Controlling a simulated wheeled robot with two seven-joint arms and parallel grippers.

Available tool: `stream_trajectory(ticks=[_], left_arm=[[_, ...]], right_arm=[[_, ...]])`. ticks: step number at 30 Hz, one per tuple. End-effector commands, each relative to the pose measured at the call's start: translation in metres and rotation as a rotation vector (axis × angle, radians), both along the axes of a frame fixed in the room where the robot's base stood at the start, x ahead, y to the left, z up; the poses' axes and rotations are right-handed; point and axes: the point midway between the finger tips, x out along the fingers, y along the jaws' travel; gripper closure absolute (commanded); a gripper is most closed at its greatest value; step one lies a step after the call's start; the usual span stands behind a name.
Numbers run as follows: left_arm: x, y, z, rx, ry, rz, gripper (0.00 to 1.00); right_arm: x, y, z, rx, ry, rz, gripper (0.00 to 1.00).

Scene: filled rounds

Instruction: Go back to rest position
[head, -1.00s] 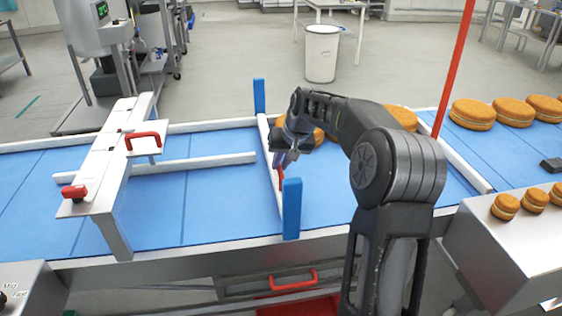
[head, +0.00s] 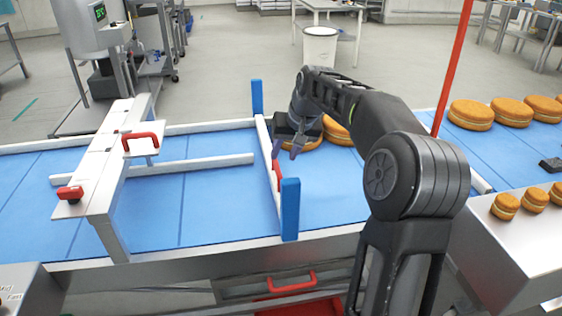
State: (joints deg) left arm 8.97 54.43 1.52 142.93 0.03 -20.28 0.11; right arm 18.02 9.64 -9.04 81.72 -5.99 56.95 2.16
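My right arm reaches in from the bottom right, and its gripper (head: 287,150) hangs over the blue conveyor belt near the crossbar between two blue posts. Its two fingers point down and look spread apart, with nothing seen between them. An orange-brown filled round (head: 338,131) lies on the belt just right of the gripper. Another round (head: 308,144) lies right behind the gripper and is partly hidden by it. My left gripper is not in view.
The crossbar has a red handle (head: 276,176) and a blue post (head: 290,209) at its near end. Larger rounds (head: 470,114) sit on the belt at the right, beyond a red pole (head: 452,70). Small rounds (head: 505,207) stand on a metal surface (head: 500,245). The left belt is clear.

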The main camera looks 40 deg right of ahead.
Motion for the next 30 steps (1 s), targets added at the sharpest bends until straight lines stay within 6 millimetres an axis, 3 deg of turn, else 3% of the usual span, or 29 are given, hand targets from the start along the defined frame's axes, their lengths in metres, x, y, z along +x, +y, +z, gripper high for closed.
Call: stream_trajectory(ticks=[6, 23, 30], left_arm=[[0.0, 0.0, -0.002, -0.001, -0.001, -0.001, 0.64], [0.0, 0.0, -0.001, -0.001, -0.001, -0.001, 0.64], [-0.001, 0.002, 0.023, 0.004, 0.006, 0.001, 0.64]], right_arm=[[-0.007, 0.001, 0.016, -0.001, -0.001, 0.001, 0.64], [-0.007, 0.001, 0.017, 0.0, 0.0, 0.001, 0.64], [-0.007, 0.001, 0.043, 0.0, 0.0, 0.001, 0.64]])
